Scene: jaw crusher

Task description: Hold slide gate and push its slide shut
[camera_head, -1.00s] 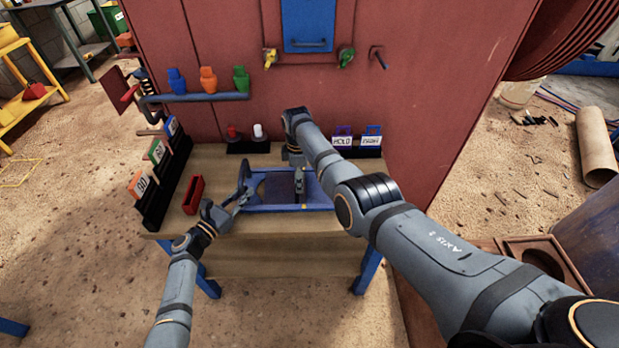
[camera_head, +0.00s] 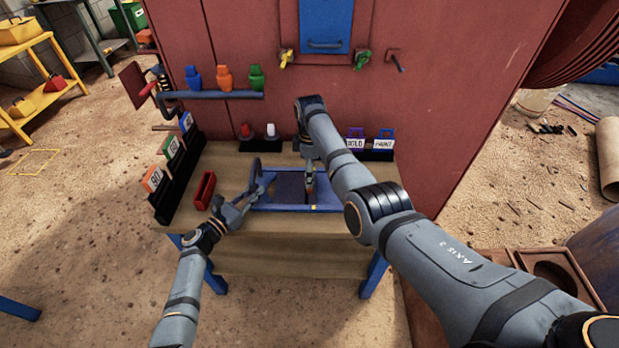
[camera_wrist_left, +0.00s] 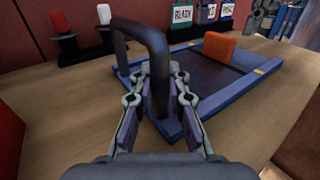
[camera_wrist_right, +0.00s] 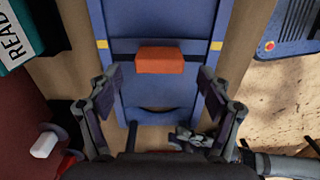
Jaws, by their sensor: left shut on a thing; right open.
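The slide gate is a blue frame (camera_head: 325,208) on the wooden table, with a dark slide plate (camera_wrist_left: 205,72) inside it. A dark arched handle (camera_wrist_left: 155,40) stands at one end. My left gripper (camera_wrist_left: 158,85) is shut on one leg of this handle; it also shows in the head view (camera_head: 246,198). An orange block (camera_wrist_left: 220,47) stands up on the slide; it also shows in the right wrist view (camera_wrist_right: 160,60). My right gripper (camera_wrist_right: 158,80) is open above the gate, its fingers to either side of the block.
A red tray (camera_head: 204,190) lies left of the gate, beside a black rack of sign cards (camera_head: 152,179). Red and white buttons (camera_head: 270,131) and more cards (camera_head: 384,141) stand at the back, before the red machine wall. The table's front strip is clear.

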